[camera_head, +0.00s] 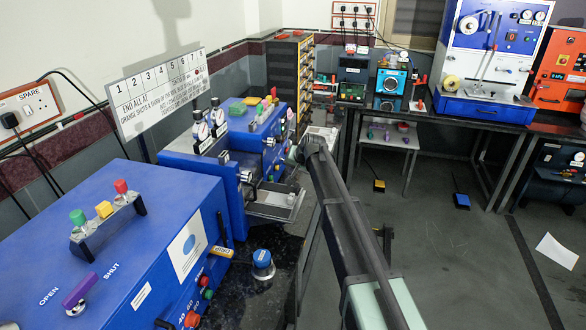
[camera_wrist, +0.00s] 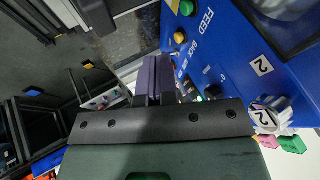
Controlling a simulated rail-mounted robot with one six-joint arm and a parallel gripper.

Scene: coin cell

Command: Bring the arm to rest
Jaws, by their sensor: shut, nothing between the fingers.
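My arm (camera_head: 350,215) reaches from the bottom of the head view up toward the blue machine with gauges (camera_head: 240,135). Its far end is beside that machine's right side, and my gripper is not clear there. In the wrist view my gripper (camera_wrist: 153,78) shows as two purplish fingers close together beyond a dark bar. It is shut, with nothing seen between the fingers.
A large blue cabinet (camera_head: 120,240) with a purple-handled lever fills the lower left. A small blue-topped jar (camera_head: 262,262) stands on the dark bench near my arm. A bench (camera_head: 440,105) with machines stands at the back. Open grey floor (camera_head: 450,260) lies right of my arm.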

